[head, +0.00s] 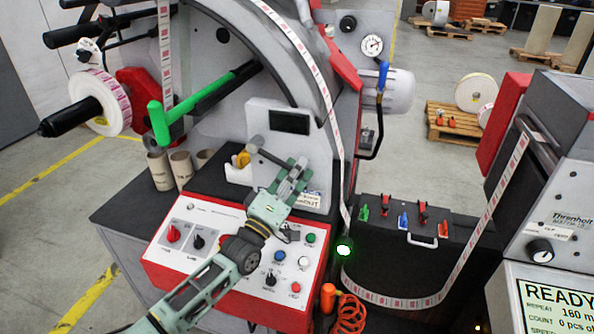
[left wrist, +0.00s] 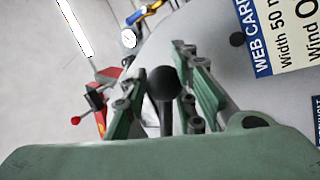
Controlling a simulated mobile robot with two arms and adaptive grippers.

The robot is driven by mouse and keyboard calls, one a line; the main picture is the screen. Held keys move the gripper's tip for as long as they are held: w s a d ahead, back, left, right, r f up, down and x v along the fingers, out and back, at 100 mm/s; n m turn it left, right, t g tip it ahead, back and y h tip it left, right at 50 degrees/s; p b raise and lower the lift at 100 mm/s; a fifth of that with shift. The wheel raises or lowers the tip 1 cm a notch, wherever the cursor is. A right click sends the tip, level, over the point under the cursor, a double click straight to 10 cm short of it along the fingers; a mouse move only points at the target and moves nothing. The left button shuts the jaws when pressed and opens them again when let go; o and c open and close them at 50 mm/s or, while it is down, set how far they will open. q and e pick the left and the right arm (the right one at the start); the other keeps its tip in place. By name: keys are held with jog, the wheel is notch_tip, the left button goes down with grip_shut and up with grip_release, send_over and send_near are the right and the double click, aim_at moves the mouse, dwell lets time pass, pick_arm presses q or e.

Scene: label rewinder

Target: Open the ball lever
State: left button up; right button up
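The ball lever shows in the left wrist view as a dark round ball (left wrist: 164,83) on a thin grey stem. In the head view its grey rod (head: 271,157) sits on the machine's front below a dark display, and its end at my gripper is partly hidden by the fingers. My left gripper (head: 293,173) is at the lever. In the left wrist view its green fingers (left wrist: 160,90) stand apart, one on each side of the ball. Small gaps seem to show beside the ball, so I see no clear grip. My right gripper is in neither view.
A red-edged control panel (head: 235,250) with knobs and buttons lies below my left arm. A green bar handle (head: 200,107) juts out at upper left. Cardboard cores (head: 160,171) stand left of the lever. A black box (head: 412,262) with small clamps is at right.

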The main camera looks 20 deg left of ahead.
pick_arm(q)
jog(key=shift+r, duration=0.1)
grip_shut()
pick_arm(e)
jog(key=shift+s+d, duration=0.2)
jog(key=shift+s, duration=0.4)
pick_arm(q)
jog(key=shift+r, duration=0.1)
